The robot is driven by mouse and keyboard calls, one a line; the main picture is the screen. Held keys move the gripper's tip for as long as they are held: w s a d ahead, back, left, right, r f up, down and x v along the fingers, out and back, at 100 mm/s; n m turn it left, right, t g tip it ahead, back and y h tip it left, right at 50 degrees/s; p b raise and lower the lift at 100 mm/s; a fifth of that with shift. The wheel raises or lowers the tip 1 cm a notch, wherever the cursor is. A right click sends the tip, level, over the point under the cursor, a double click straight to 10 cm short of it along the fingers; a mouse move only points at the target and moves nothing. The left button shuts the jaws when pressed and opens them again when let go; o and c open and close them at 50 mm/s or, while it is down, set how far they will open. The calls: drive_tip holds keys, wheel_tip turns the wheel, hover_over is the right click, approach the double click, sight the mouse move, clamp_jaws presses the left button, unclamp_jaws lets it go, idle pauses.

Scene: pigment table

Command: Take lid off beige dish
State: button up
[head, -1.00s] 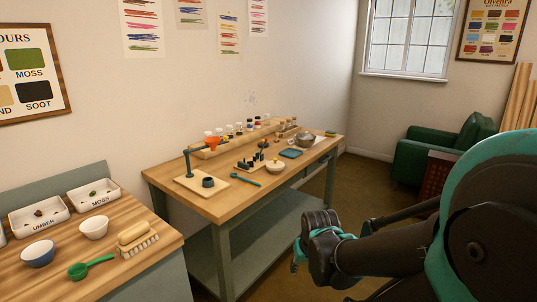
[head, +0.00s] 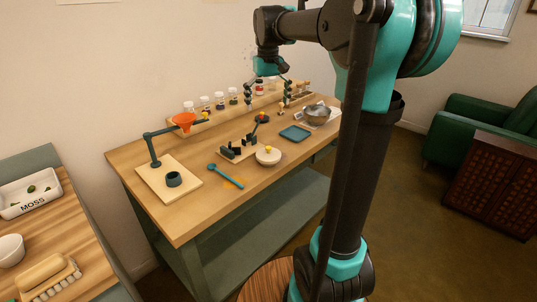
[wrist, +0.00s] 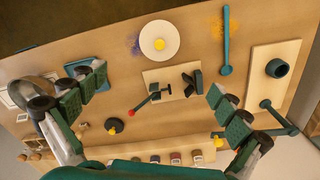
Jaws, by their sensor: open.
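The beige dish (head: 267,158) stands near the front edge of the table, with its lid (head: 268,151) on top and a yellow knob in the lid's middle. In the wrist view the round lid (wrist: 152,44) shows from above at the top centre and hides most of the dish. My gripper (head: 268,88) is open and empty, pointing down above the back part of the table. In the wrist view its fingers (wrist: 152,98) are spread wide, and the lid lies beyond them, apart from both.
A wooden stand with black pieces (head: 238,150) is just left of the dish; a blue tray (head: 295,133) is to its right. A teal spoon (head: 226,175) lies left. A funnel stand (head: 168,180) is at far left, a metal bowl (head: 316,115) at far right. Jars line the back.

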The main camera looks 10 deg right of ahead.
sight(269, 147)
wheel_tip(269, 147, down, 17)
drive_tip(key=shift+f, duration=0.1)
idle(0.6)
drive_tip(key=c, duration=2)
